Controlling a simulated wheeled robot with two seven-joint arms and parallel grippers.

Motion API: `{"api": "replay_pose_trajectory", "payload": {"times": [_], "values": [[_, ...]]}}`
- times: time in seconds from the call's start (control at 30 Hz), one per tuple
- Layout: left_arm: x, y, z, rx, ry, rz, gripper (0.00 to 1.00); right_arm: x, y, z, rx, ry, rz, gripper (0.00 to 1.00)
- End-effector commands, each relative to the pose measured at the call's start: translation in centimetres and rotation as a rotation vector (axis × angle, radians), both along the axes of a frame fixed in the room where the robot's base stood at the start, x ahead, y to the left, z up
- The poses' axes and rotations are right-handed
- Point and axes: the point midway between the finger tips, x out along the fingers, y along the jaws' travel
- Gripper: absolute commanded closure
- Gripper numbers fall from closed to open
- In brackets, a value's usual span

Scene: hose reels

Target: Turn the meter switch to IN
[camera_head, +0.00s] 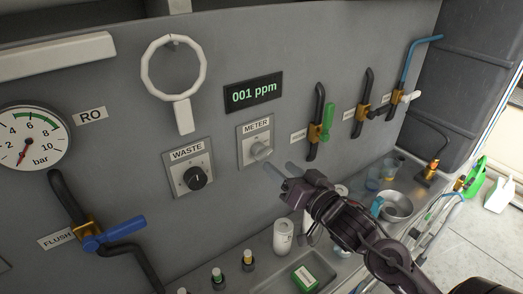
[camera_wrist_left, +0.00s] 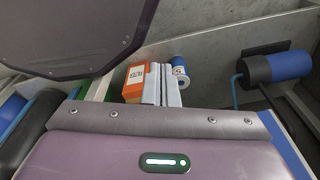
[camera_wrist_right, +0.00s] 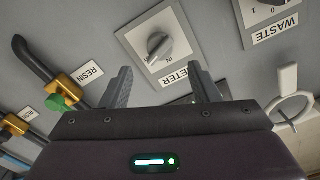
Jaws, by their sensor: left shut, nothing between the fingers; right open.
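The meter switch (camera_head: 261,151) is a grey knob on a pale square plate under the word METER, on the grey wall panel. In the right wrist view the knob (camera_wrist_right: 159,46) sits just beyond my fingers, its ridge slanted; I cannot tell for sure which mark it points to. My right gripper (camera_head: 281,171) is open and empty, just below and right of the knob, apart from it as far as I can tell. Its spread fingers also show in the right wrist view (camera_wrist_right: 160,78). My left gripper (camera_wrist_left: 162,84) is shut and empty, away from the panel and outside the head view.
The black waste switch (camera_head: 195,178) is left of the meter. A display (camera_head: 253,93) reading 001 ppm and a white ring (camera_head: 148,68) are above. A green-handled valve (camera_head: 327,122) is to the right. Bottles and a metal bowl (camera_head: 398,206) stand on the counter below.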

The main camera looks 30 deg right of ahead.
Motion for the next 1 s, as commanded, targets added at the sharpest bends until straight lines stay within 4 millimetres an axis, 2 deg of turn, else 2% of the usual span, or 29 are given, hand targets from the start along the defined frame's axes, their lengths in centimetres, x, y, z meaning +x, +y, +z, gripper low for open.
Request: {"api": "replay_pose_trajectory", "payload": {"times": [0.03,0.1,0.23,0.37,0.5,0.6,0.87,1.0], "values": [[-1.5,0.0,0.2,0.000,0.020,0.000,1.00,0.7,0.1,0.3,0.000,-0.004,-0.001,0.45],[-3.1,0.0,0.3,0.001,0.044,-0.001,1.00,1.6,0.2,0.4,-0.001,-0.005,0.000,0.45],[-4.8,0.0,0.7,0.002,0.068,-0.002,1.00,3.5,0.5,0.4,-0.002,-0.002,-0.001,0.45],[-4.2,-0.2,1.1,-0.001,0.060,-0.002,1.00,5.1,0.7,0.3,-0.003,-0.002,-0.002,0.45],[-1.7,-0.4,1.6,-0.004,0.023,-0.003,1.00,6.2,0.9,0.2,-0.002,0.000,-0.002,0.45],[-0.6,-0.5,1.8,-0.007,0.007,-0.002,1.00,6.6,0.9,0.1,-0.002,0.001,-0.002,0.45],[-1.7,-0.5,1.6,-0.005,0.023,-0.002,1.00,6.6,0.9,0.0,-0.002,0.001,-0.001,0.45],[-2.4,-0.4,1.5,-0.004,0.034,-0.002,1.00,6.6,0.9,0.0,-0.003,0.001,-0.001,0.62]]}}
